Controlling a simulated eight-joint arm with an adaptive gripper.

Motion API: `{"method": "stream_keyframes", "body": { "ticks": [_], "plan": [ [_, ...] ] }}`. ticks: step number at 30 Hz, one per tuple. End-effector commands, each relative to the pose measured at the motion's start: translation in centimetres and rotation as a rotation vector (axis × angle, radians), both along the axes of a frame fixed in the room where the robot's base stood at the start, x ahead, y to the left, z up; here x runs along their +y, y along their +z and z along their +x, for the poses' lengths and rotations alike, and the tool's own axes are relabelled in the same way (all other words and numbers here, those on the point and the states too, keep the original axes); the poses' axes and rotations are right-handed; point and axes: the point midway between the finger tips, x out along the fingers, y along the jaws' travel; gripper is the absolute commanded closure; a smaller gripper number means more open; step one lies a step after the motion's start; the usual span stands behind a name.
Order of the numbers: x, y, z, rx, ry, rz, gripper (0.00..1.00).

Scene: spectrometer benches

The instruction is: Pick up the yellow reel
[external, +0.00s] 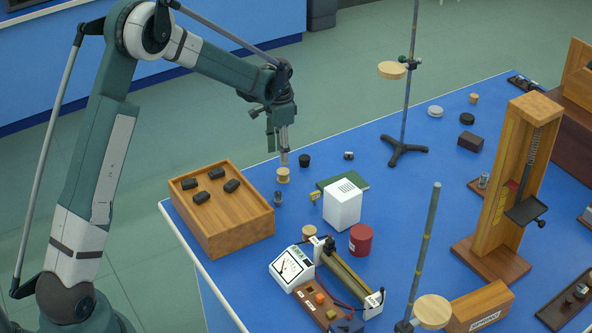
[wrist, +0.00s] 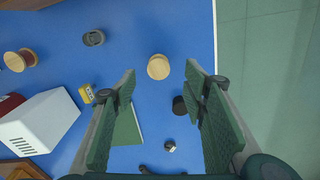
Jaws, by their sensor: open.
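A small pale yellow-tan reel (external: 283,175) stands on the blue bench, right of the wooden tray. In the wrist view its round top (wrist: 158,67) lies between my fingertips in the picture. My gripper (external: 284,158) points down just above it. In the wrist view my gripper (wrist: 160,75) is open, with nothing held between the fingers. Another reel with tan flanges and a reddish middle (wrist: 20,60) lies at the left of the wrist view. It also shows beside the meter (external: 309,232).
Near the reel are a black cylinder (external: 305,160), a grey part (external: 278,198), a small yellow box (wrist: 87,93) and a green book (wrist: 127,128). The wooden tray (external: 250,228) stands left, the white box (external: 342,207) right. The bench edge is close behind.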

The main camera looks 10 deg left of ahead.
Motion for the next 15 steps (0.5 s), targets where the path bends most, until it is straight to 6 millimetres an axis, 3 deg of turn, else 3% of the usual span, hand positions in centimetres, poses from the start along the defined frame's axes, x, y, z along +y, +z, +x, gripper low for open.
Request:
{"method": "stream_keyframes", "body": {
  "ticks": [15],
  "plan": [
    [-0.61, -0.97, 0.38, 0.01, -0.017, 0.003, 0.56]
  ]
}}
